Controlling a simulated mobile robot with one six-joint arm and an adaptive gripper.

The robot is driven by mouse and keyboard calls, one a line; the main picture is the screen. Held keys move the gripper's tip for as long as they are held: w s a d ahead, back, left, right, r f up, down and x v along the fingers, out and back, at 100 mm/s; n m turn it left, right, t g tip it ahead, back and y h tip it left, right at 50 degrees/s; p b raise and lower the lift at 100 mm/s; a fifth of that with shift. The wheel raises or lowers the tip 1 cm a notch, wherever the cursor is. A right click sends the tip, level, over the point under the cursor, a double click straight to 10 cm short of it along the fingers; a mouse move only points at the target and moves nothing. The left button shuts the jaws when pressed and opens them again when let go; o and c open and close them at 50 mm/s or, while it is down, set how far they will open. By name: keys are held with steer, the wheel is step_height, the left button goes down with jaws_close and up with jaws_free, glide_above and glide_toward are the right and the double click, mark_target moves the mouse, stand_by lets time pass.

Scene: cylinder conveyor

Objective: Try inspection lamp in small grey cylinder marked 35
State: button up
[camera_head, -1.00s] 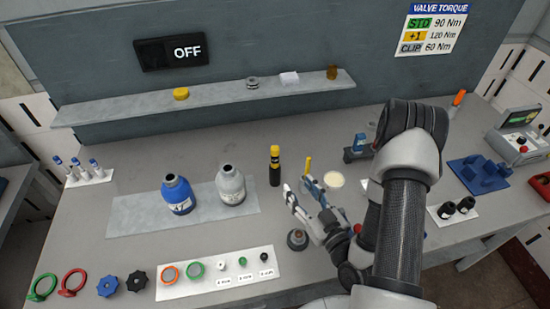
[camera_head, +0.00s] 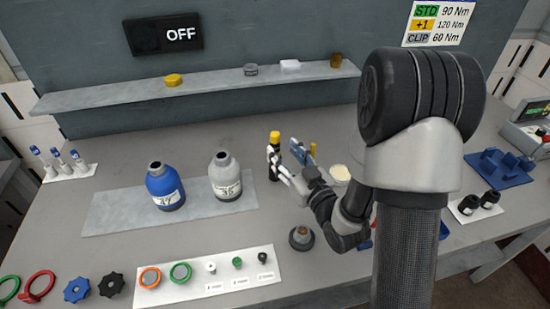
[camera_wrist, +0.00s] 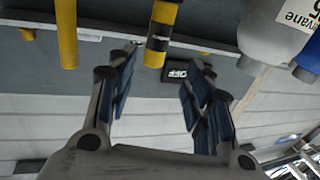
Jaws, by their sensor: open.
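The small grey cylinder (camera_head: 225,179) marked 35 stands upright on a grey mat, its neck open at the top. It also shows at the upper right of the wrist view (camera_wrist: 262,38). The inspection lamp appears to be the black upright stick with a yellow top (camera_head: 274,138), right of the grey cylinder. My gripper (camera_head: 277,162) is open beside it, partly covering its lower body. In the wrist view, the lamp (camera_wrist: 158,35) lies in line with the gap between my open fingers (camera_wrist: 158,74); no grip on it shows.
A blue cylinder (camera_head: 165,189) stands left of the grey one on the same mat (camera_head: 110,215). A yellow stick (camera_head: 313,150) is close behind my gripper. A round dark fitting (camera_head: 301,238) stands in front. A white sheet (camera_head: 190,292) with rings and small parts lies front left.

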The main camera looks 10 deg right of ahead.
mark_target(277, 143)
steer(key=shift+x, duration=1)
steer(key=x, duration=0.3)
steer(key=b+x, duration=0.1)
steer(key=shift+w+d+f, duration=0.25)
steer(key=shift+w+f, duration=0.15)
steer(key=shift+w, duration=0.05)
steer(key=shift+w+a+r, duration=0.1)
steer(key=shift+w+a, duration=0.05)
steer(key=shift+w, duration=0.35)
steer(key=shift+c, duration=0.4)
jaws_close()
